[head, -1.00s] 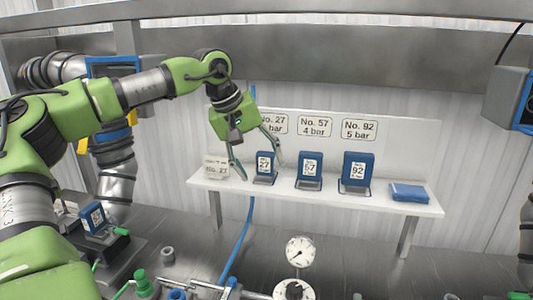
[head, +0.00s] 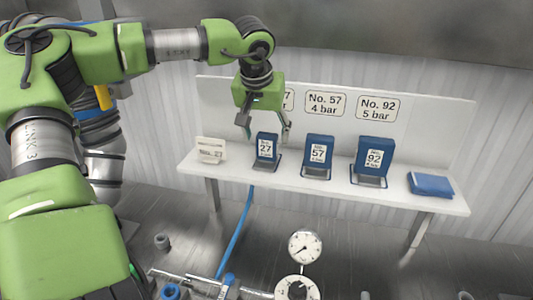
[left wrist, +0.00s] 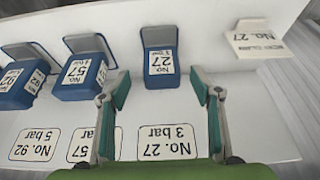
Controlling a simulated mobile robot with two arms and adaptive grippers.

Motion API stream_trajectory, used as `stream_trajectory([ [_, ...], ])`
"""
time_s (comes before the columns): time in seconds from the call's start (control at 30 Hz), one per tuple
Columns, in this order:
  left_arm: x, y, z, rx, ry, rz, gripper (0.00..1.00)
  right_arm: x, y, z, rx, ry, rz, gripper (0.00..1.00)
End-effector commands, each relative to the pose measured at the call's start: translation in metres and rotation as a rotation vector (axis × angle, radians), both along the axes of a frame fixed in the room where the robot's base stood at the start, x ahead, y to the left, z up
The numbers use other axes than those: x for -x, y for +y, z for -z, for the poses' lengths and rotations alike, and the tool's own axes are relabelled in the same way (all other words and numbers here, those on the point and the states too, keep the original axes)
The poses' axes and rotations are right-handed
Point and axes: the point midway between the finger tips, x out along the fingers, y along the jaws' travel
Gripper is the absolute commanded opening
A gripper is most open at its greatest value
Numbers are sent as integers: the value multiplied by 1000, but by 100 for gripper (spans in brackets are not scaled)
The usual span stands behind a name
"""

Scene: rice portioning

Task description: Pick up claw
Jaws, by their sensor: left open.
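Blue blocks labelled No. 27 (head: 265,150), No. 57 (head: 317,152) and No. 92 (head: 373,157) stand in small metal holders on the white shelf (head: 240,173). My left gripper (head: 265,137) points down at the No. 27 block, open and empty. In the left wrist view, the No. 27 block (left wrist: 160,65) lies ahead between the open fingers (left wrist: 160,88), apparently untouched. The No. 57 block (left wrist: 83,75) is left of the fingers there. My right gripper is out of view.
A white No. 27 card (head: 210,150) stands left of the blocks. A flat blue item (head: 430,184) lies at the shelf's right end. The backboard (head: 430,115) rises close behind. A gauge (head: 305,246) and blue hose (head: 237,230) are below.

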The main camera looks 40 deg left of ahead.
Motion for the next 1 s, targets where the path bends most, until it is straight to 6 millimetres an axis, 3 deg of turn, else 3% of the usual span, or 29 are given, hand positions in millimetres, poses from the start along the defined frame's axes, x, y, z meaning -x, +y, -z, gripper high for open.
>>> stream_trajectory([
  [0.23,-4,4,16,2,4,0,58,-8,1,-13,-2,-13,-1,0],
  [0.53,-14,11,51,0,2,-1,58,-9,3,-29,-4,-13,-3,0],
  [0.83,-16,12,55,1,-3,-1,58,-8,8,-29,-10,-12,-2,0],
  [0.87,-16,12,55,1,-2,-1,53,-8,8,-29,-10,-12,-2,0],
  [1.0,-16,12,55,1,-2,-1,17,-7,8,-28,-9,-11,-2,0],
])
